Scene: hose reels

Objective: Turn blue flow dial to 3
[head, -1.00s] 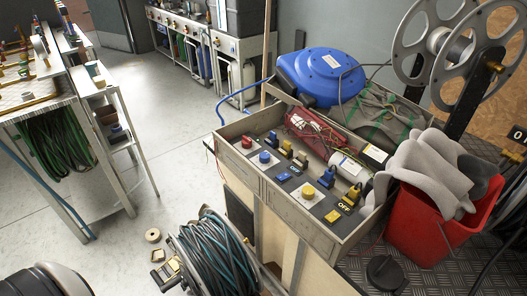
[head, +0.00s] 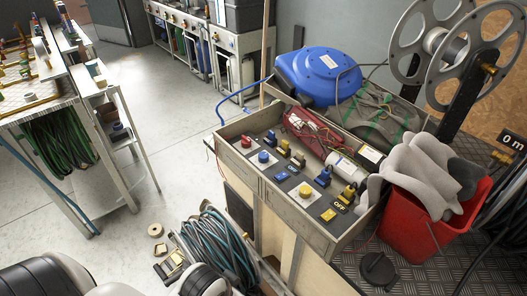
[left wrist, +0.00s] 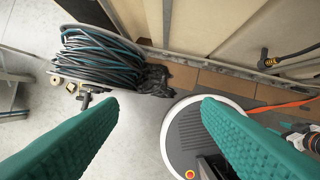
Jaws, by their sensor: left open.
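The blue flow dial (head: 264,157) is a round blue knob on a white plate, on the panel inside the wooden tray in the head view. Its number marks are too small to read. A red knob (head: 246,141) stands to its left and a yellow knob (head: 304,191) further right. My left gripper shows in the left wrist view (left wrist: 160,104) with its two teal fingers wide apart and nothing between them. It is over the floor area by the hose reel, away from the dial. The dial is not in the left wrist view. My right gripper is in neither view.
A hose reel (head: 216,245) stands on the floor before the wooden tray (head: 341,228). A red bucket (head: 404,222) with grey cloth is at the right, a blue reel housing (head: 318,79) behind. Blue and yellow levers crowd the panel. Pale floor is open at left.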

